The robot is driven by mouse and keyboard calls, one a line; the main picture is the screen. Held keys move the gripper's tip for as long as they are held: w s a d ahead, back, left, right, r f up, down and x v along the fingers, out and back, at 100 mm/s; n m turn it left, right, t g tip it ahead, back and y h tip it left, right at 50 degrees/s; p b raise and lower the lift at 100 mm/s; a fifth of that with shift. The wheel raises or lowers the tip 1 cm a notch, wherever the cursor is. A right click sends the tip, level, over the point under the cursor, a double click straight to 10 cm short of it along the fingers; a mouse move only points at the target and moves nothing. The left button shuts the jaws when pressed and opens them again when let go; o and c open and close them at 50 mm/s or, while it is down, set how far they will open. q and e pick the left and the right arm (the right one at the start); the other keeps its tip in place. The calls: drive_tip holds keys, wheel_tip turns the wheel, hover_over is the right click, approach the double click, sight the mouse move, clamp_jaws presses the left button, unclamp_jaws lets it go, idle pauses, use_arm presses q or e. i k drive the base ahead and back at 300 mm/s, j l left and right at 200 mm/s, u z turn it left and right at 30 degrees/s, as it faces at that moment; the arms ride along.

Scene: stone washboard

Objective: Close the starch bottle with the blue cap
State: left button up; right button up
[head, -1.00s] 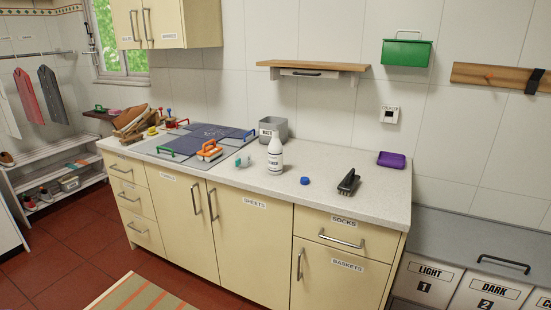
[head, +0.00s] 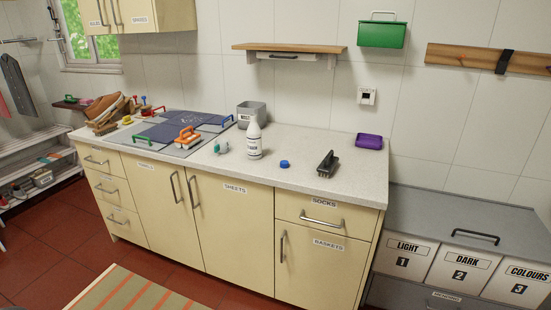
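The white starch bottle (head: 254,142) stands upright on the speckled countertop, a little right of its middle. Its label is too small to read surely, and its narrow top looks white with no blue cap on it. The blue cap (head: 284,164) lies on the countertop to the right of the bottle, apart from it. Neither of my grippers shows in the head view.
A black brush (head: 327,164) and a purple tray (head: 369,141) are to the right on the countertop (head: 300,146). A grey bin (head: 251,112) stands behind the bottle. An orange-handled brush (head: 187,137) and a small teal item (head: 221,146) are to the left. Counter front around the cap is clear.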

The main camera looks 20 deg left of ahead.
sight(254, 133)
drive_tip(key=i+u, duration=0.2)
drive_tip(key=i, duration=0.35)
drive_tip(key=i+l+u, duration=0.25)
drive_tip(key=i, duration=0.25)
drive_tip(key=i+l+u, duration=0.2)
drive_tip(key=i, duration=0.35)
